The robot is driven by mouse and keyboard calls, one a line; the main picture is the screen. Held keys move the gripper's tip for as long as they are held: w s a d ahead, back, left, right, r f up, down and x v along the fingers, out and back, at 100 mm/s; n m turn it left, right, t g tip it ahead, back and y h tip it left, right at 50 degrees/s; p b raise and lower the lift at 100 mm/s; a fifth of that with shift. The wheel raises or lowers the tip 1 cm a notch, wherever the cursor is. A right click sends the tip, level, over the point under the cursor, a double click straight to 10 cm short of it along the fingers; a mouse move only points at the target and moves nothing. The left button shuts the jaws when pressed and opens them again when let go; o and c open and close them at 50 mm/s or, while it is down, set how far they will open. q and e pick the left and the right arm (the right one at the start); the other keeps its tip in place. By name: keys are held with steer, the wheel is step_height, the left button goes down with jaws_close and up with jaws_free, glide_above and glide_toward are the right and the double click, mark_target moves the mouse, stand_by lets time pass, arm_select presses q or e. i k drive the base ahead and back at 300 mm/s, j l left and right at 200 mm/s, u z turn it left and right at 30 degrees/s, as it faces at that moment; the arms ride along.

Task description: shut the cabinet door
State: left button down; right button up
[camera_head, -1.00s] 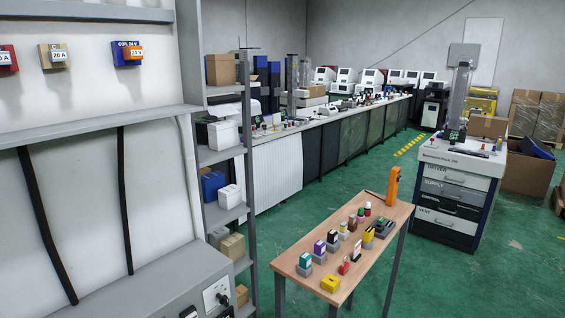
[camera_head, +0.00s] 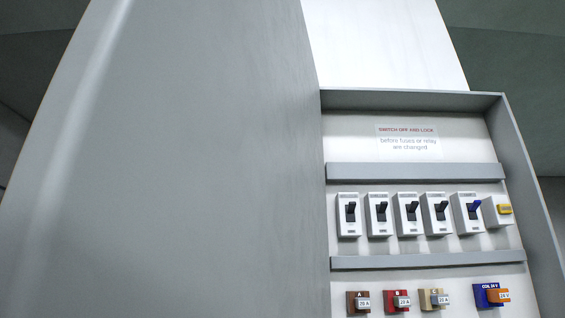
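The cabinet door (camera_head: 190,160) is a large plain grey panel that fills the left half of the head view. It stands open, and the cabinet (camera_head: 513,170) shows its inside to the right of it. No handle or latch shows on the visible part of the door. Neither of my grippers is in view.
Inside are a row of several breakers (camera_head: 408,214) and, below, brown A (camera_head: 353,306), red B (camera_head: 391,300) and tan C (camera_head: 426,297) fuses with a blue coil relay (camera_head: 482,294). A warning label (camera_head: 408,141) is above.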

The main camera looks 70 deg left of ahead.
mark_target(171, 164)
steer(key=k+j+z, duration=0.25)
steer(key=k+z, duration=0.15)
steer(key=u, duration=0.4)
steer(key=k+j+u, duration=0.1)
steer(key=u, duration=0.7)
steer(key=k+j+u, duration=0.1)
steer(key=u, duration=0.3)
